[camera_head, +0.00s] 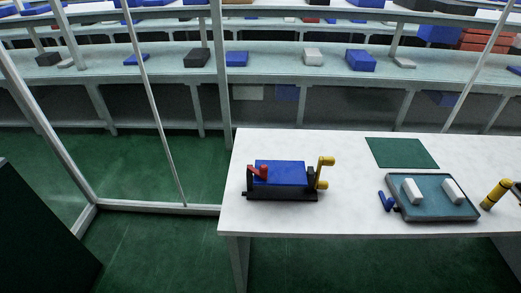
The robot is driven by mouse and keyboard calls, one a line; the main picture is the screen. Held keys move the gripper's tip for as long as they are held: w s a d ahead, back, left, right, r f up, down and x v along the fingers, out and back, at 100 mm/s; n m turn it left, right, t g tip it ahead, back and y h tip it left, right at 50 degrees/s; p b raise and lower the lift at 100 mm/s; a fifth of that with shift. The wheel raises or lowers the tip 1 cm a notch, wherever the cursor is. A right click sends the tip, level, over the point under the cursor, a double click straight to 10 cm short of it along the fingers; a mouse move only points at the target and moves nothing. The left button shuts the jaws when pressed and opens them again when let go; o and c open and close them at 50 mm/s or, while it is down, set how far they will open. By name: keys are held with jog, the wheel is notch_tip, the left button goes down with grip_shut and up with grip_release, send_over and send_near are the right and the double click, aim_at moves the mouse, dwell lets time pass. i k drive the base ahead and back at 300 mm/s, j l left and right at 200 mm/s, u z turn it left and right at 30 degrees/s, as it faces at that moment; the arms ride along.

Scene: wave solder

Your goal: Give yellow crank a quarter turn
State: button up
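The yellow crank (322,172) is on the right end of a fixture with a blue block (280,173) on a black base (282,195). The crank's arm stands roughly upright, with its knob at the top. A red lever (258,172) is at the fixture's left end. My gripper cannot be made out in this view, so nothing shows touching the crank.
The fixture stands on a white table (335,218). To its right are a green mat (402,153), a grey tray (435,213) with two white blocks, a small blue piece (386,201) and a yellow-and-black cylinder (495,194). Shelves (170,75) stand behind; green floor lies left.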

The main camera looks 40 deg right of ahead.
aim_at(281, 173)
jog(key=i+j+z, duration=0.3)
jog(key=j+z, duration=0.3)
jog(key=i+j+z, duration=0.15)
jog(key=j+z, duration=0.15)
jog(key=j, duration=0.15)
